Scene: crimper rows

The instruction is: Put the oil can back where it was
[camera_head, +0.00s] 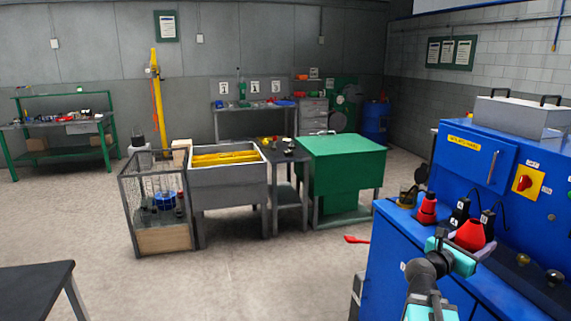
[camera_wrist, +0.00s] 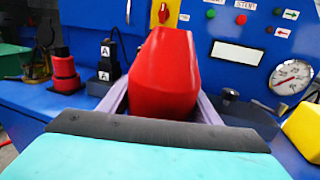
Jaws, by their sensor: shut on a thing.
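The oil can appears to be the red tapered body (camera_head: 470,235) at the right of the head view. In the wrist view the same red body (camera_wrist: 166,75) fills the middle, standing nearly upright between my fingers. My gripper (camera_head: 461,250) is shut on it, over the blue machine's front ledge. The fingers and the turquoise wrist hide its lower part, so I cannot tell whether its base touches the ledge.
On the ledge stand a red stepped piece (camera_wrist: 65,76), black blocks marked A (camera_wrist: 106,64) and a brass-coloured pot (camera_wrist: 36,70). The blue machine (camera_head: 475,150) has a panel behind, with a gauge (camera_wrist: 291,77). A yellow block (camera_wrist: 304,128) is close at right.

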